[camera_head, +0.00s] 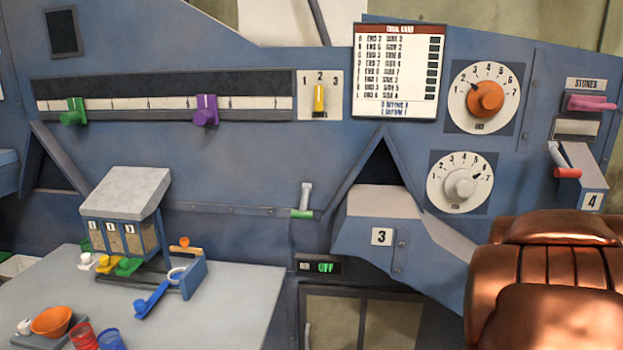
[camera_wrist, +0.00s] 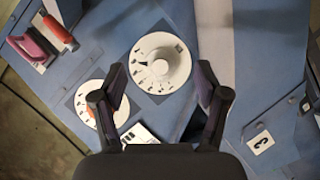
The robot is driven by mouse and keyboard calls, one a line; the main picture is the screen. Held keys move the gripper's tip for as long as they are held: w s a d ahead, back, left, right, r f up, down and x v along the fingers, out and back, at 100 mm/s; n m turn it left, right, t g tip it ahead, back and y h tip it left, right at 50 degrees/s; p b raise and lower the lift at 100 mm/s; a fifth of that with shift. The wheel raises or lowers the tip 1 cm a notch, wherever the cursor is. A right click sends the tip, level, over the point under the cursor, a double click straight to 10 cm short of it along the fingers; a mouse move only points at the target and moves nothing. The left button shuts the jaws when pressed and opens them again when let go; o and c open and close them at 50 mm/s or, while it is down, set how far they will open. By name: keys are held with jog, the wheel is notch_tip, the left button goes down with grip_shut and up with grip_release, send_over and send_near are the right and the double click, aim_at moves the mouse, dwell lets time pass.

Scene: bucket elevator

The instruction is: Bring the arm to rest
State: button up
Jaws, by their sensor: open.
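My gripper (camera_wrist: 160,105) shows in the wrist view with its two dark fingers spread apart and nothing between them. Beyond the fingers is the blue panel with a white dial with a grey-white knob (camera_wrist: 160,66), apart from the fingertips as far as I can tell. A second dial (camera_wrist: 92,105) is partly hidden behind the left finger. In the head view no gripper shows; a copper-brown arm part of mine fills the lower right corner.
The head view shows the orange-knob dial (camera_head: 485,98), the white-knob dial (camera_head: 460,187), a red-handled lever (camera_head: 565,172) and a pink handle (camera_head: 590,103) near my arm. A grey table (camera_head: 230,310) with small bins, cups and a bowl stands at lower left.

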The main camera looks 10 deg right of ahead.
jog(key=s+a+f+m+g+y+p, duration=0.15)
jog(key=s+a+f+g, duration=0.3)
jog(key=a, duration=0.55)
jog(key=s+a+f+m+g+y+p, duration=0.1)
jog(key=s+a+f+m+g+y, duration=0.35)
jog(key=a, duration=0.65)
jog(key=s+a+f+n+g+y+p, duration=0.1)
jog(key=s+a+f+n+g+y, duration=0.1)
jog(key=s+a, duration=1.4)
jog(key=shift+s+n+g+y, duration=0.5)
jog(key=shift+s+g, duration=0.6)
jog(key=shift+g, duration=0.1)
jog(key=shift+c, duration=0.3)
